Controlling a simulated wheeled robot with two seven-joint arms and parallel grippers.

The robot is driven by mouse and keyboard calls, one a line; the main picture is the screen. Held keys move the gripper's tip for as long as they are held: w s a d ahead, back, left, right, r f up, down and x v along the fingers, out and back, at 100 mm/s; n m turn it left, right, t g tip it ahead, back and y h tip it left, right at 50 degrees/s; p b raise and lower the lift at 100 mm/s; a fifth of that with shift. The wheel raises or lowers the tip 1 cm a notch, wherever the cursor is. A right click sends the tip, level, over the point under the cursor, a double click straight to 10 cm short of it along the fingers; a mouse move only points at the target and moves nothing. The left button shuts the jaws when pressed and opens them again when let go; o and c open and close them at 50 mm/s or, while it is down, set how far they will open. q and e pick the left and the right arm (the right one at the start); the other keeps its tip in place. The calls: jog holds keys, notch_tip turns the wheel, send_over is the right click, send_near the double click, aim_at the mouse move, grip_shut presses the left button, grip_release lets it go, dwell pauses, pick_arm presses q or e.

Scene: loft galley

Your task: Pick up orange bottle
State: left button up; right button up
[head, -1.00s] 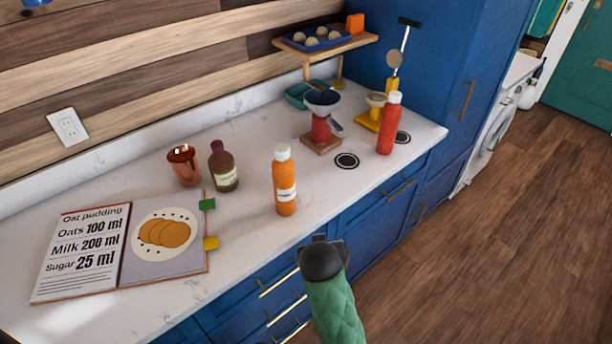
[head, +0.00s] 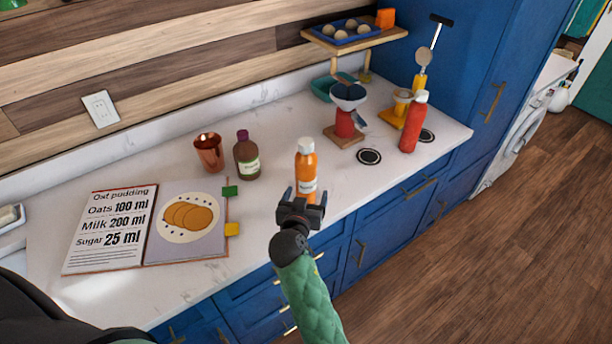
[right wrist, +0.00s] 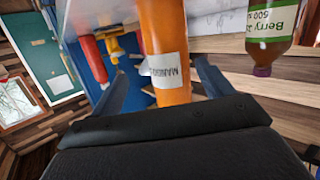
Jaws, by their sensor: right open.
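The orange bottle (head: 306,168) has a white cap and a white label and stands upright on the white counter near its front edge. My right gripper (head: 302,200) is open in front of the bottle, and its fingers overlap the bottle's lower part in the head view. In the right wrist view the orange bottle (right wrist: 168,60) shows between the two spread fingers (right wrist: 163,85), with its label facing the camera. I cannot tell whether either finger touches it. My left gripper is not in view.
A brown bottle (head: 247,160) and a copper cup (head: 209,153) stand left of the orange bottle. An open recipe book (head: 112,240) lies at the left. A red bottle (head: 413,125) and a red scale-like stand (head: 344,124) are at the right. Clear counter surrounds the orange bottle.

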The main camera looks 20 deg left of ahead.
aim_at(305, 187)
jog(key=shift+a+r, duration=0.25)
jog(key=shift+a, duration=0.15)
jog(key=shift+w+a, duration=0.1)
jog(key=shift+w, duration=0.05)
jog(key=shift+x, duration=1.25)
jog(key=x, duration=0.2)
jog(key=p+x, duration=0.1)
jog(key=x, duration=0.1)
jog(key=shift+w+a+r, duration=0.15)
jog(key=shift+a+r, duration=0.05)
jog(key=shift+r, duration=0.05)
jog(key=shift+w+f, duration=0.15)
jog(key=shift+w, duration=0.25)
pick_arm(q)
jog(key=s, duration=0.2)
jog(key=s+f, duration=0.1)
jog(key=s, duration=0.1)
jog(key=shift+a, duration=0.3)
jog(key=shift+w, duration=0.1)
pick_arm(e)
jog(key=shift+c, duration=0.2)
